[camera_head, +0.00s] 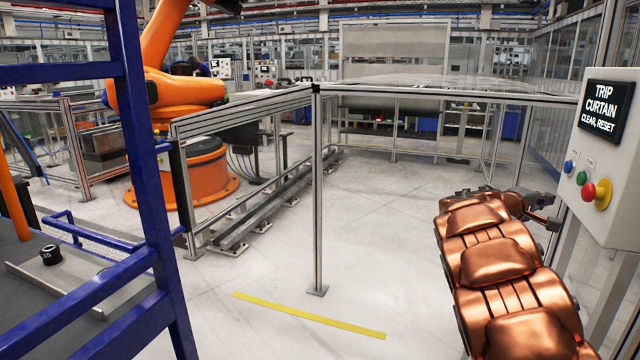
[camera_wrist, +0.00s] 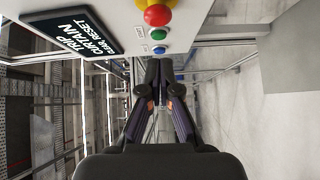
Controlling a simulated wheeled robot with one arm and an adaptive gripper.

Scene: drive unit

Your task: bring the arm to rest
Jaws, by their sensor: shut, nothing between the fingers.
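My copper-coloured arm (camera_head: 505,265) reaches forward at the right of the head view. My gripper (camera_head: 548,212) is at its far end, in front of the grey control box (camera_head: 620,165). In the wrist view my gripper (camera_wrist: 159,72) has its dark fingers together with nothing between them. The fingertips appear close to the blue button (camera_wrist: 159,50) in that view. Whether they touch it cannot be told.
The box has a blue button (camera_head: 568,166), a green button (camera_head: 581,178), a red button on yellow (camera_head: 597,193) and a screen (camera_head: 605,108) reading "TRIP CURTAIN CLEAR, RESET". A fence post (camera_head: 317,190) stands mid-view; a blue frame (camera_head: 140,150) is at left.

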